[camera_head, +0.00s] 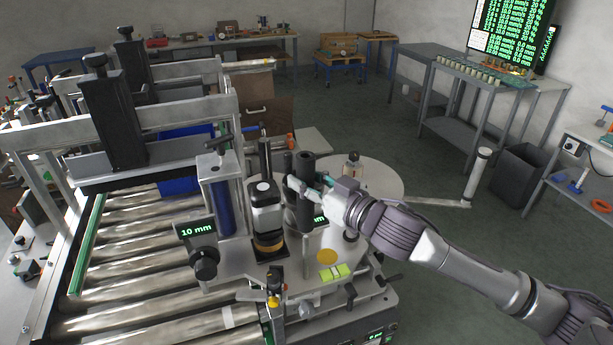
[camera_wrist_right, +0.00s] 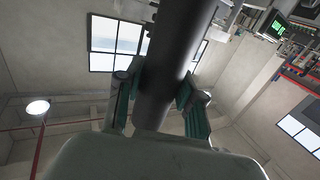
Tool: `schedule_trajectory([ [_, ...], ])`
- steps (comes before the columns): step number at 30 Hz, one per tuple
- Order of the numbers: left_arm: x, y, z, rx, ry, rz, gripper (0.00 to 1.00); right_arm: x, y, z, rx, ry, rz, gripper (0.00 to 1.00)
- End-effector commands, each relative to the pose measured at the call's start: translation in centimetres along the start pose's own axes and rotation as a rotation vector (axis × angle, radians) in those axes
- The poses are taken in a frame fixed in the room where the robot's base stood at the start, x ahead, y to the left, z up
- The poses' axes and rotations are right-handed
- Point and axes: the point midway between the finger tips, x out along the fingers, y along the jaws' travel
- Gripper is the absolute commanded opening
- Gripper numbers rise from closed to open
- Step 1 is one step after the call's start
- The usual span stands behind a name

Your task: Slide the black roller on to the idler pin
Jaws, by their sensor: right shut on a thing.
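The black roller (camera_head: 306,170) is a dark upright cylinder with a hole in its top, above the round plate of the labeller. My right gripper (camera_head: 306,187) comes in from the right and is shut on the roller. In the right wrist view the dark roller (camera_wrist_right: 176,50) runs between the green finger pads of the right gripper (camera_wrist_right: 158,98). A thin grey pin (camera_head: 307,258) stands on the plate just below the roller in the picture; I cannot tell whether it is the idler pin. The roller's lower end is partly hidden. My left gripper is out of view.
A black-and-white unit (camera_head: 266,215) stands close left of the roller. A blue column (camera_head: 221,200) and a 10 mm display (camera_head: 196,230) are further left, by the conveyor rollers (camera_head: 130,285). A small bottle (camera_head: 352,168) stands behind. A yellow-green block (camera_head: 335,273) lies near the plate's front.

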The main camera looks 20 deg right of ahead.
Motion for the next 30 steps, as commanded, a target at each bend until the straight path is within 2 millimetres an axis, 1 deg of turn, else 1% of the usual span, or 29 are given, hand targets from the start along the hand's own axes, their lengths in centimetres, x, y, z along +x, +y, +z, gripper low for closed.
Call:
schedule_trajectory([
  [1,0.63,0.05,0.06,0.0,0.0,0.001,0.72,0.0,-0.02,0.69,0.0,0.002,0.0,0.0],
  [6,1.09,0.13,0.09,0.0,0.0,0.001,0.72,0.01,-0.02,1.36,-0.001,0.002,-0.001,0.0],
  [22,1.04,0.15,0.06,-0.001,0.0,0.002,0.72,0.01,-0.03,1.35,-0.001,0.002,-0.001,0.0],
  [30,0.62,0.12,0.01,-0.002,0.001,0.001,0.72,-0.03,-0.06,1.29,0.0,0.003,0.0,0.0],
])
